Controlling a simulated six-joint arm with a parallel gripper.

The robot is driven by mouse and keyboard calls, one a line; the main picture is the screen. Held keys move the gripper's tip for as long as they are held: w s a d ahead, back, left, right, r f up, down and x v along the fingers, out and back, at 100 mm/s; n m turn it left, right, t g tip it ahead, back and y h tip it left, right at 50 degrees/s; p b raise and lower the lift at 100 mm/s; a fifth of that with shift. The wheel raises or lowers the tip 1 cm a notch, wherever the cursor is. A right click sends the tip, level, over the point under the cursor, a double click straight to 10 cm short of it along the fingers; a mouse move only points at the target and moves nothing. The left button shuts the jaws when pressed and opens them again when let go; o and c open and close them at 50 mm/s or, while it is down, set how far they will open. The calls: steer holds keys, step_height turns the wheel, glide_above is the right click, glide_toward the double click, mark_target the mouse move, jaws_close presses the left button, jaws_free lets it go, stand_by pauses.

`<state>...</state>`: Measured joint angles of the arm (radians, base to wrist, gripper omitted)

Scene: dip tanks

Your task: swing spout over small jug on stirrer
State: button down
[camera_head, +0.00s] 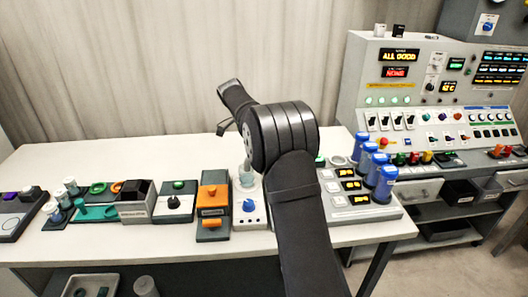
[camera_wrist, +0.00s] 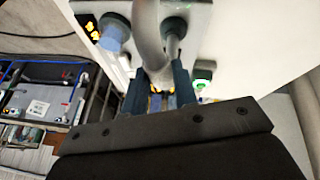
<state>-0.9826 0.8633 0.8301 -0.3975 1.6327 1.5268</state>
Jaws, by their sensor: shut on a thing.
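In the wrist view, my gripper (camera_wrist: 159,88) has its two dark blue fingers closed around a grey curved tube, the spout (camera_wrist: 148,45). The spout runs up the picture from between the fingers, over a grey unit with lit yellow digits. In the head view, my arm hides my gripper and the spout. The small jug (camera_head: 246,174) looks clear and stands on the white stirrer (camera_head: 249,205), which has a blue knob. The jug is left of my arm, partly behind it. I cannot make out the jug in the wrist view.
Several blue-topped cylinders (camera_head: 384,183) stand right of my arm on the unit with yellow displays (camera_head: 352,186). An orange and grey block (camera_head: 213,205) stands just left of the stirrer. A control console (camera_head: 440,110) rises at the right. The table's back strip (camera_head: 130,150) is clear.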

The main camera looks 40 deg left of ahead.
steer(key=shift+w+a+m+g, duration=0.2)
steer(key=shift+w+a+m, duration=0.1)
steer(key=shift+m, duration=0.35)
steer(key=shift+w+a+m+g, duration=0.2)
steer(key=shift+a+m, duration=0.05)
steer(key=shift+m, duration=0.4)
steer(key=shift+h, duration=0.3)
steer(key=c, duration=1.1)
jaws_free()
steer(key=shift+c, duration=0.2)
steer(key=shift+r, duration=0.1)
steer(key=v, duration=0.7)
steer(key=shift+r, duration=0.2)
steer(key=shift+a, duration=0.1)
